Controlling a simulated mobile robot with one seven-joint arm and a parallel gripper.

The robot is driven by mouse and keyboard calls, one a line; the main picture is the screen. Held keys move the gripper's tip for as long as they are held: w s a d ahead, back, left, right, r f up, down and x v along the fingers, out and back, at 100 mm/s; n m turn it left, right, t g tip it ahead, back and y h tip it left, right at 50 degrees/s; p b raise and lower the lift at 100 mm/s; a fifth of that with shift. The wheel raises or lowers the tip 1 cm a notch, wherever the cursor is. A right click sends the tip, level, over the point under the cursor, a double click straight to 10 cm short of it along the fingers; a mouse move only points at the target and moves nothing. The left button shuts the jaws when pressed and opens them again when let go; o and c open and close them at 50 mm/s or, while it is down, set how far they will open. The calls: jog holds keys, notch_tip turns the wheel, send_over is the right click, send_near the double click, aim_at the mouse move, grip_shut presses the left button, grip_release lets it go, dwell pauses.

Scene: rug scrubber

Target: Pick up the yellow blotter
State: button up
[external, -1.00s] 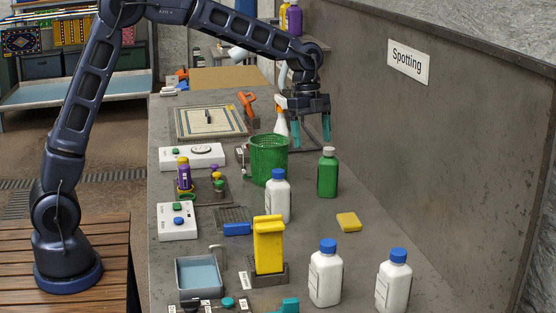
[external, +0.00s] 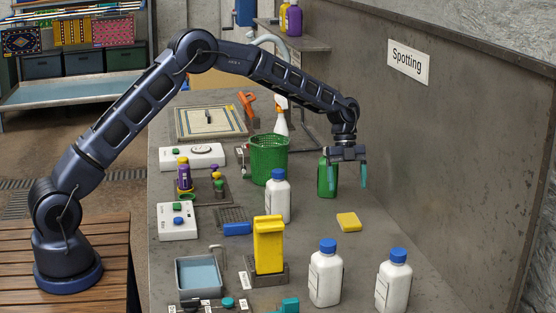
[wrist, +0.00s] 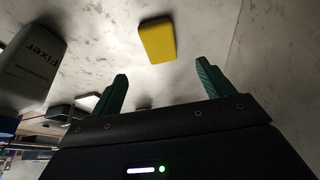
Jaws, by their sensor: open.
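A small flat yellow pad, which looks like the yellow blotter (external: 348,222), lies on the grey bench right of centre. It also shows in the wrist view (wrist: 157,40), beyond the fingertips and roughly between their lines. My gripper (external: 348,180) is open and empty, above the bench and behind the pad in the external view. Its two green fingers also show in the wrist view (wrist: 162,78), with nothing between them. A taller yellow piece (external: 268,243) stands upright in a dark holder nearer the camera.
A green bottle (external: 322,180) stands beside my gripper and is partly hidden by it. White bottles with blue caps stand left of the pad (external: 277,200) and in front (external: 326,278). A green basket (external: 268,160) is farther back. A wall (external: 460,170) bounds the right; bench around the pad is clear.

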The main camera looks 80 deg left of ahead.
aim_at(349, 218)
jog(key=shift+x, duration=5.1)
jog(key=shift+f, duration=0.15)
jog(key=c, duration=1.1)
